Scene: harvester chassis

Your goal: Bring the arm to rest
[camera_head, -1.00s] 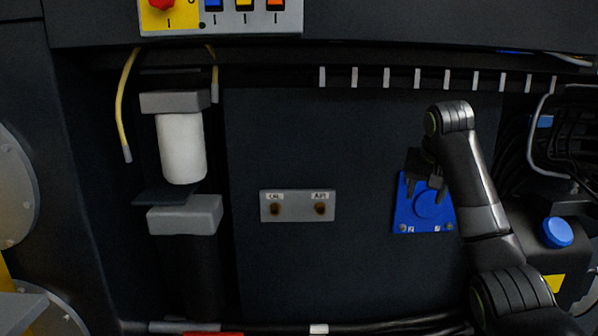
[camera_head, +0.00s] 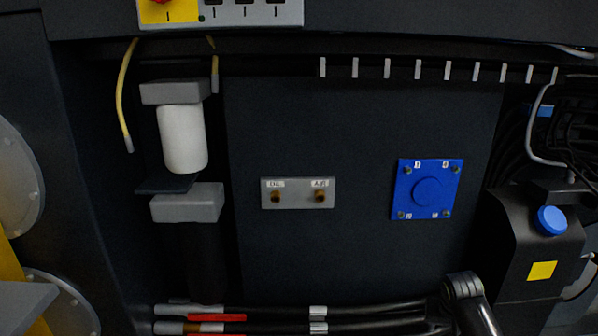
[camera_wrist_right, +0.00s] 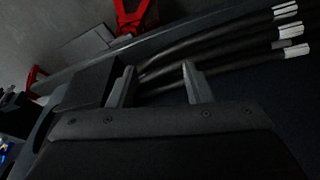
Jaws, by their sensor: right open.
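My right arm (camera_head: 468,293) shows only as a short piece at the bottom edge of the head view, right of the middle. Its gripper is outside or hidden in that view. In the right wrist view my right gripper (camera_wrist_right: 160,87) shows two grey fingers standing apart with nothing between them, so it is open and empty. Black hoses with white bands (camera_wrist_right: 225,45) run behind the fingers, apart from them as far as I can tell. My left gripper is in neither view.
A blue square plate (camera_head: 428,190) and a grey two-port plate (camera_head: 298,193) sit on the dark panel (camera_head: 350,125). A white filter cylinder (camera_head: 182,138) is at left. A black tank with a blue cap (camera_head: 551,221) is at right. Hoses (camera_head: 375,311) run along the bottom.

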